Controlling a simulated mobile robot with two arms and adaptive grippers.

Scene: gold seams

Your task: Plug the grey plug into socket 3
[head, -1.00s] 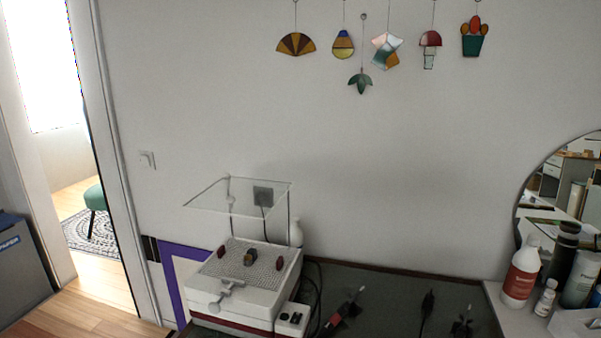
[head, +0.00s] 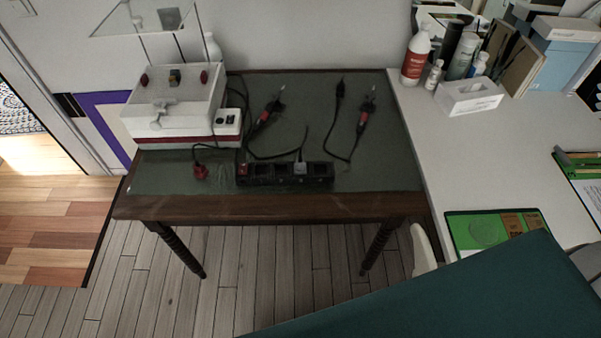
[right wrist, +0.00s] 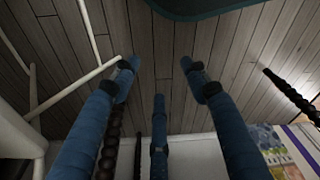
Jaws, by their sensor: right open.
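A black power strip (head: 255,174) lies along the front of the dark green table top in the head view. A grey plug (head: 300,168) shows at the strip's right half, with a dark cord running up behind it. I cannot tell whether it is seated in a socket or which one. Socket numbers are too small to read. My right gripper (right wrist: 160,82) is open and empty in the right wrist view, its blue fingers over the wooden floor. The plug and strip do not show there. My left gripper is not in view.
A red plug (head: 200,172) lies left of the strip. Soldering irons with red-black handles (head: 266,113) and cords lie behind it. A white machine (head: 176,117) stands at the back left. A large teal surface (head: 450,295) covers the lower right. White chair legs (right wrist: 75,88) stand near my right gripper.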

